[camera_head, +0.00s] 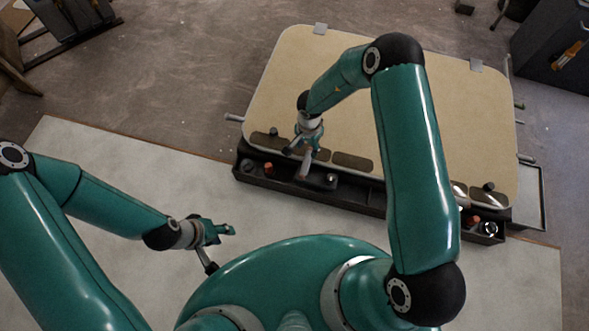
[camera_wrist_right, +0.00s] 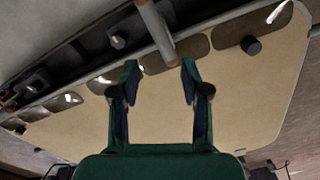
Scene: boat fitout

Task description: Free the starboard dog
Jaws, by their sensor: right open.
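A cream hatch panel (camera_head: 400,110) lies with a dark trough-like rail (camera_head: 345,192) along its near edge. A grey-brown lever (camera_head: 305,164) stands at the rail, left of the middle; it also shows in the right wrist view (camera_wrist_right: 157,32). My right gripper (camera_head: 309,148) is over it. In the wrist view the right gripper (camera_wrist_right: 160,66) is open, with the lever's end between and just beyond its fingertips; contact cannot be told. A second, silvery lever (camera_head: 462,196) lies at the panel's right corner. Which is the starboard dog cannot be told. My left gripper (camera_head: 222,232) is over the pale floor board, apart from the panel.
Dark oval pads (camera_head: 352,162) and several knobs line the panel's near edge. A red-capped part (camera_head: 268,168) sits in the rail. A rod (camera_head: 234,118) sticks out at left. A dark cabinet (camera_head: 555,55) stands at upper right. The pale floor board (camera_head: 120,190) is clear at left.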

